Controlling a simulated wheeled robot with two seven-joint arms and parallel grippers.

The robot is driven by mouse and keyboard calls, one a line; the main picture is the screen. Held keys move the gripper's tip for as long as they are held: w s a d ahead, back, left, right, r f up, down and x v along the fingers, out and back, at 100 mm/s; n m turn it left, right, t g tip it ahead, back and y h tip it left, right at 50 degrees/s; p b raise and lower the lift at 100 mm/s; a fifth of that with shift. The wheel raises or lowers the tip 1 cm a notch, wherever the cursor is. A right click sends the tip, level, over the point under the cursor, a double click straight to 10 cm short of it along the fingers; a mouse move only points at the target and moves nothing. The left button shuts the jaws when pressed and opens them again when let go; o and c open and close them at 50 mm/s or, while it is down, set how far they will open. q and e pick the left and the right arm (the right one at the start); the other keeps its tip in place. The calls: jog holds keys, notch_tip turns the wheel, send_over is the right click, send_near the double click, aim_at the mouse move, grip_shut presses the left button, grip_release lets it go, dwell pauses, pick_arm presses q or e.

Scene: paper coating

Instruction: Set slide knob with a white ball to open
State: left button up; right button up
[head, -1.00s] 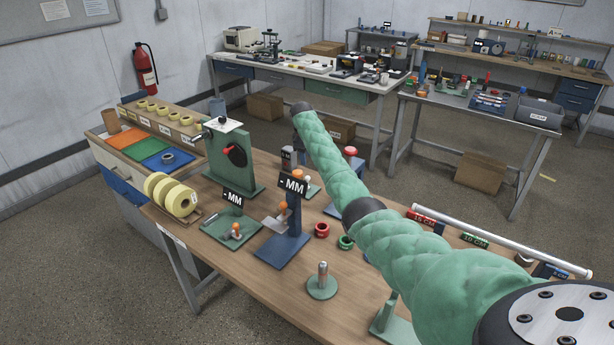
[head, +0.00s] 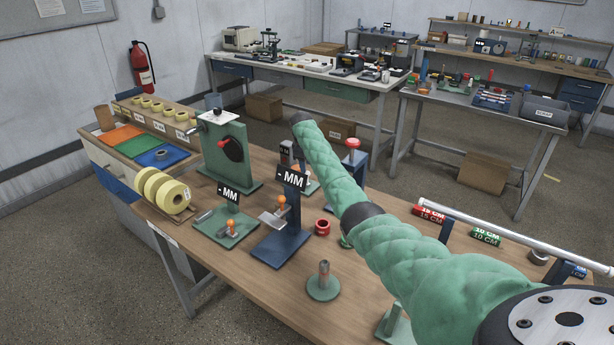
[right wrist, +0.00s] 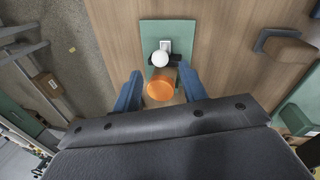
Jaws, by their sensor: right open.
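In the right wrist view a white ball (right wrist: 175,56) stands by a dark slide piece and a pale block on a green plate (right wrist: 168,30). An orange ball (right wrist: 160,90) lies nearer my wrist. My right gripper (right wrist: 161,75) is open, its two blue fingers apart. The orange ball shows between the fingers, and the white ball is just past their tips. I see no contact with either ball. My left gripper is not in view.
A blue stand (head: 281,245), a green plate fixture (head: 226,228) and a green post (head: 323,283) stand on the wooden table. A red ring (head: 323,227) lies near my arm. Yellow tape rolls (head: 173,196) are at the left. A metal rod (head: 510,235) lies at the right.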

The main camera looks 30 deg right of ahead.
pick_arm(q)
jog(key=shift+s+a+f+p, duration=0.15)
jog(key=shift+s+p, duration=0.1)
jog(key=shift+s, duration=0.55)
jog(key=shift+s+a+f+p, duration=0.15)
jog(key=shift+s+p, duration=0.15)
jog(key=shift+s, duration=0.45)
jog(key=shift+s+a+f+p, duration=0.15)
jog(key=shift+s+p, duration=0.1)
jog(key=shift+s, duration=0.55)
pick_arm(e)
jog(key=shift+w+d+f, duration=0.1)
jog(key=shift+d+f, duration=0.05)
jog(key=shift+f, duration=0.9)
jog(key=shift+w+d+f, duration=0.1)
jog(key=shift+d+f, duration=0.1)
jog(key=shift+f, duration=0.8)
jog(key=shift+w+d+f, duration=0.1)
jog(key=shift+d+f, duration=0.05)
jog(key=shift+f, duration=0.9)
grip_shut()
